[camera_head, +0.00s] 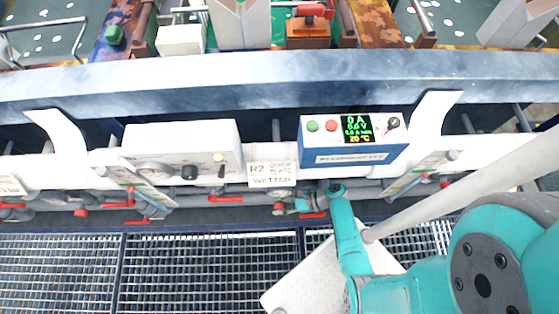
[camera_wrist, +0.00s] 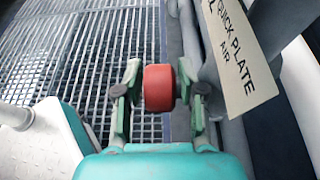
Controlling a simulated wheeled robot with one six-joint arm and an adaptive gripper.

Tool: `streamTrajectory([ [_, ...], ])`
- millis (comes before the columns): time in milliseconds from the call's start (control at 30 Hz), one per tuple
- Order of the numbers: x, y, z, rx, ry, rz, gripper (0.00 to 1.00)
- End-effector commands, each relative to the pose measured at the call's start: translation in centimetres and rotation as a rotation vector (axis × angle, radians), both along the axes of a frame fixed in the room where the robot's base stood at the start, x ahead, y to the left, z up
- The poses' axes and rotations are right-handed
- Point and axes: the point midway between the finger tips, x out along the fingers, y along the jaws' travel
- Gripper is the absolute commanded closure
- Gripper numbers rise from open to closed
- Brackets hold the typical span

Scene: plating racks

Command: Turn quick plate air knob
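The quick plate air knob is a red rounded knob (camera_wrist: 159,88), in the middle of the wrist view. A tag reading "QUICK PLATE AIR" (camera_wrist: 236,55) hangs to its right. My gripper (camera_wrist: 158,90) has one finger on each side of the knob. A thin gap seems to show on the left; whether the right finger touches is unclear. In the head view my gripper (camera_head: 299,205) is at the pipe line below the "R2 quick plate wetter" sign (camera_head: 271,175), beside a small red knob (camera_head: 279,207).
A rectifier box (camera_head: 355,140) with a lit display is above my gripper. A grey panel with knobs (camera_head: 181,150) is to its left. Red valve handles (camera_head: 226,199) line the pipe. Metal grating (camera_head: 205,270) covers the floor. Grey pipes run close beside the knob.

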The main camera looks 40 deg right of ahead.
Motion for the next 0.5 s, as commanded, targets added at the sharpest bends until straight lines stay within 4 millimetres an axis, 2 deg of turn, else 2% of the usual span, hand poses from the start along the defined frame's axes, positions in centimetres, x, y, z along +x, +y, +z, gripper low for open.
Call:
streamTrajectory([
  [67,0.0,-0.01,0.0,0.0,0.0,0.0,0.6],
  [200,0.0,-0.02,0.01,0.0,0.0,0.0,0.95],
  [233,0.0,-0.02,0.01,0.0,0.0,0.0,1.0],
  [500,0.01,-0.1,-0.11,0.031,-0.02,0.001,1.0],
])
